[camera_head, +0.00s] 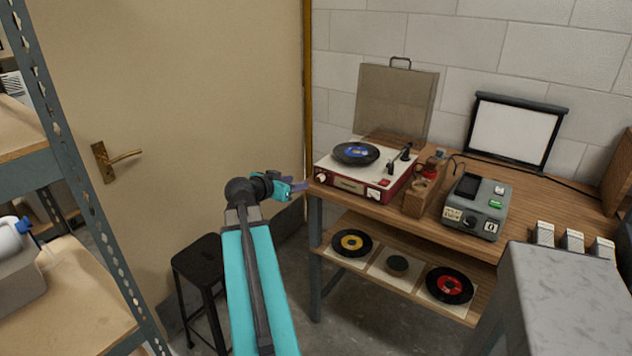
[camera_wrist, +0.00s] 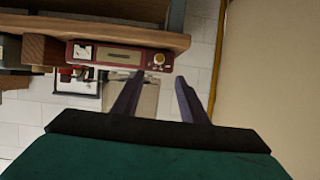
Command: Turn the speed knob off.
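A red record player (camera_head: 345,189) with a cream top stands at the left end of the wooden bench, its lid raised and a black record (camera_head: 356,153) with a blue label on it. Its front has a small round knob (camera_head: 322,179) at the left and a white panel with a dark dial (camera_head: 373,194) at the right. I cannot tell which is the speed knob. The wrist view, upside down, shows the round knob (camera_wrist: 158,60) and white panel (camera_wrist: 83,51). My gripper (camera_head: 301,186) is open and empty, left of the player's front left corner, apart from it.
A grey device (camera_head: 476,208) with a knob and a wooden block holder (camera_head: 415,204) stand further right on the bench. Records lie on the lower shelf (camera_head: 378,253). A black stool (camera_head: 200,260) stands beside my arm. A metal shelf (camera_head: 70,190) is at left.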

